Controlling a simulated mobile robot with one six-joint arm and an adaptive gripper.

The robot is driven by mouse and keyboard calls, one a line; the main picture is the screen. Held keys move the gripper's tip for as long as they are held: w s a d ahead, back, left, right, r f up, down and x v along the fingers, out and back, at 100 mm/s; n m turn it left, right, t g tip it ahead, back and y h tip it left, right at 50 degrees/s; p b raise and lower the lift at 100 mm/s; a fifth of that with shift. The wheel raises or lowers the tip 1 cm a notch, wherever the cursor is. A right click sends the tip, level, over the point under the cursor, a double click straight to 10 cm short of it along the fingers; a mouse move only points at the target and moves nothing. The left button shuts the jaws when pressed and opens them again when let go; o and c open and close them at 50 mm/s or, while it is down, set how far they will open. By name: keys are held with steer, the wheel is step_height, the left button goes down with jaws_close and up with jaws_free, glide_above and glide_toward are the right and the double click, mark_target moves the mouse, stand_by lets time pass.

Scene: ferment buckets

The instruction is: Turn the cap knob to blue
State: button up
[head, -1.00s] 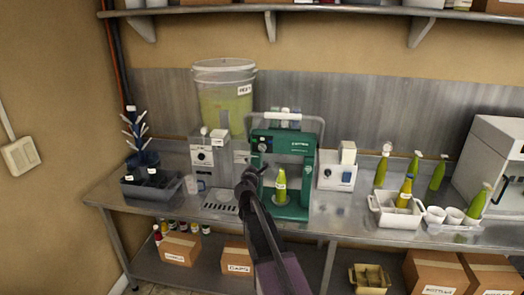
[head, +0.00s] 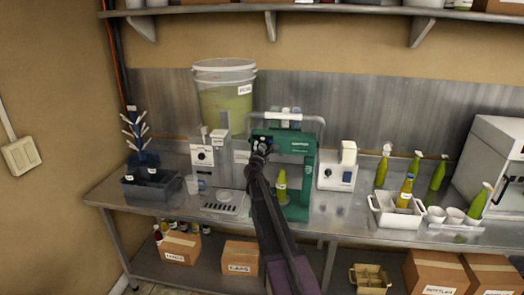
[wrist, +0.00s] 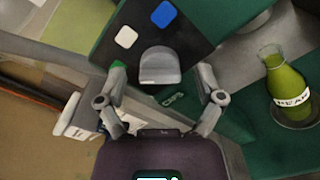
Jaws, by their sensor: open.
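The green capping machine (head: 300,150) stands on the steel bench. Its dark panel (wrist: 185,22) fills the top of the wrist view, with a white patch (wrist: 126,37), a blue patch (wrist: 164,14) and a green patch partly behind the left finger. A grey cap knob (wrist: 160,64) sits on this panel, below the white and blue patches. I cannot tell which colour it points to. My gripper (wrist: 162,78) is open, one finger on each side of the knob, with visible gaps. In the head view my gripper (head: 261,150) is in front of the panel and largely hides the knob.
A green bottle (head: 282,186) stands in the machine, right of my gripper; it also shows in the wrist view (wrist: 288,86). A grey dispenser (head: 203,157) is on the left.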

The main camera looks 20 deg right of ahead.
steer(key=shift+w, duration=0.1)
steer(key=c, duration=1.1)
steer(key=shift+c, duration=0.2)
steer(key=shift+m, duration=0.4)
steer(key=m, duration=0.3)
steer(key=shift+d+m, duration=0.1)
steer(key=shift+m, duration=0.2)
steer(key=m, duration=0.4)
steer(key=shift+f, duration=0.1)
steer(key=m, duration=0.9)
steer(key=shift+m, duration=0.3)
